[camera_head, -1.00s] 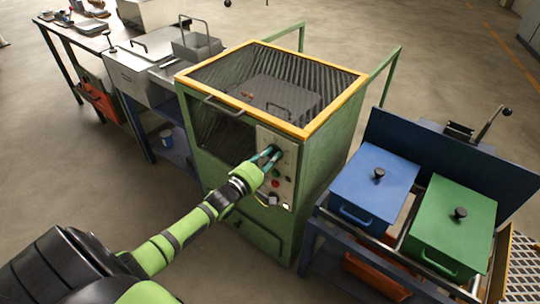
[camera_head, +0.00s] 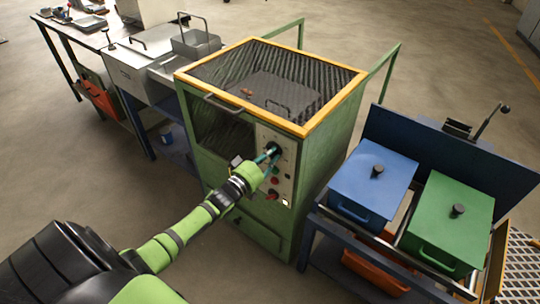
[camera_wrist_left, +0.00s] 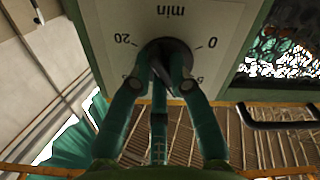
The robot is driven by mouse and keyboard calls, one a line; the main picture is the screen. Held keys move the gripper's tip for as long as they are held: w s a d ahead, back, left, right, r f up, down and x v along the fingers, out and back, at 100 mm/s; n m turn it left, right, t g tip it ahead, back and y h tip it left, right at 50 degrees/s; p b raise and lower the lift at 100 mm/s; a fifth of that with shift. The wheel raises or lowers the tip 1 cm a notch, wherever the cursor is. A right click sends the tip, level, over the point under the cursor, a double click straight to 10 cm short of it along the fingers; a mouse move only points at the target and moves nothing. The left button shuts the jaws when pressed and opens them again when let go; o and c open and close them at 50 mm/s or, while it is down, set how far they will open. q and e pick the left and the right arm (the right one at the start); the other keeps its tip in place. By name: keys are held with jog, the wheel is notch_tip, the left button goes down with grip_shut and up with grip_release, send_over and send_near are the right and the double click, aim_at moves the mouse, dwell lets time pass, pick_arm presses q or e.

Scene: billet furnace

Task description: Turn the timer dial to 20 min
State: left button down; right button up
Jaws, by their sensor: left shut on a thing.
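The timer dial (camera_wrist_left: 168,46) is a dark round knob on a pale panel (camera_wrist_left: 215,18), which fills the top of the left wrist view. The panel print appears upside down there, with "min" above the dial, "20" to the left and "0" to the right. My left gripper (camera_wrist_left: 164,62) is shut on the dial, a teal finger on each side. Its fingers cover much of the knob, and I cannot read its setting. In the head view my left gripper (camera_head: 270,154) reaches the upper part of the furnace's control panel (camera_head: 289,160). My right gripper is not in view.
The green furnace (camera_head: 330,150) has a yellow-edged top and a front handle (camera_head: 222,104). Red and dark controls sit below the dial. A blue box (camera_head: 372,180) and a green box (camera_head: 450,220) stand on a rack at right.

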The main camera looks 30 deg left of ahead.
pick_arm(q)
jog(key=shift+a+m+b, duration=0.2)
jog(key=shift+m+b, duration=0.8)
jog(key=shift+m, duration=3.95)
jog(key=shift+a+m+b, duration=0.2)
jog(key=shift+m+b, duration=0.75)
jog(key=shift+m, duration=4.05)
jog(key=shift+a+m+b, duration=0.2)
jog(key=shift+m+b, duration=0.8)
jog(key=shift+m, duration=3.95)
jog(key=shift+r+m, duration=0.1)
jog(key=shift+m, duration=0.2)
jog(key=c, duration=1.1)
grip_release()
jog(key=shift+w, duration=0.1)
jog(key=shift+c, duration=0.2)
